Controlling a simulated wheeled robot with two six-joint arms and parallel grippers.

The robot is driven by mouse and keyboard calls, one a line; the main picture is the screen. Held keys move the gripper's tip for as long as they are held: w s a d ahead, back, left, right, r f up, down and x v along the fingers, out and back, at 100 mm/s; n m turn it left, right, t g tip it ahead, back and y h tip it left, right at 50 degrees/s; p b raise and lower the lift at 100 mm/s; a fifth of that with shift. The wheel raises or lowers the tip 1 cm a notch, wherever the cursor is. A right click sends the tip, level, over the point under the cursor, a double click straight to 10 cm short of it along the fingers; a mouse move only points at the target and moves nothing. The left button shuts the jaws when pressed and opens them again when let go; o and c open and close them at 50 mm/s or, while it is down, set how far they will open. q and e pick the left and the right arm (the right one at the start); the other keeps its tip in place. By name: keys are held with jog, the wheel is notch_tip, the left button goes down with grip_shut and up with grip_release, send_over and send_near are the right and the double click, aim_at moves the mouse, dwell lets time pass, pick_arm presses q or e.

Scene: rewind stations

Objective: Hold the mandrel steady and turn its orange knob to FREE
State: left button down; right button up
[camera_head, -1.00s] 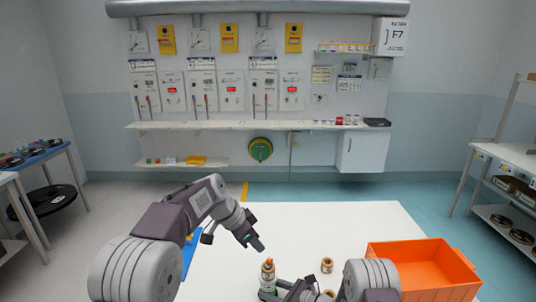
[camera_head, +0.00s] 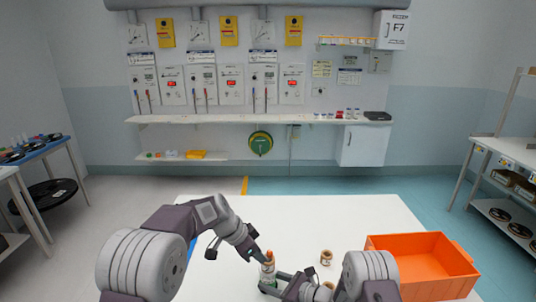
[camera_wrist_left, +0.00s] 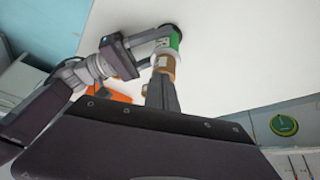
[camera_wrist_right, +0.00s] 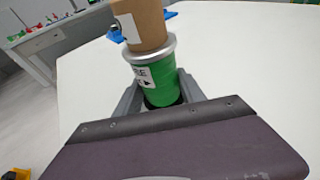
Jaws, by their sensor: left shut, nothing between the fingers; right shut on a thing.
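The mandrel (camera_head: 268,275) stands upright on the white table, with a green body (camera_wrist_right: 159,90) and a silver collar (camera_wrist_right: 150,49). Its orange-brown knob (camera_wrist_right: 148,25) is on top and carries a white patch. A white label with an arrow on the green body is partly readable. My right gripper (camera_head: 270,287) is low at the table, shut around the green body. My left gripper (camera_head: 257,260) is shut and empty, its tip beside the knob. In the left wrist view its fingers overlap the knob (camera_wrist_left: 164,63); I cannot tell whether they touch.
An orange bin (camera_head: 463,271) stands at the right of the table. Small brown spools (camera_head: 326,257) stand between it and the mandrel. A blue item (camera_head: 192,246) lies behind my left arm. The table behind the mandrel is clear.

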pick_arm(q)
jog(key=shift+w+d, duration=0.35)
jog(key=shift+w, duration=0.15)
dwell(0.8)
jog(key=shift+w+a, duration=0.4)
jog(key=shift+w, duration=0.3)
dwell(0.4)
jog(key=shift+a, duration=0.1)
notch_tip(320, 180, up, 6)
jog(key=shift+s+a, duration=0.15)
jog(key=shift+a, duration=0.1)
dwell(0.6)
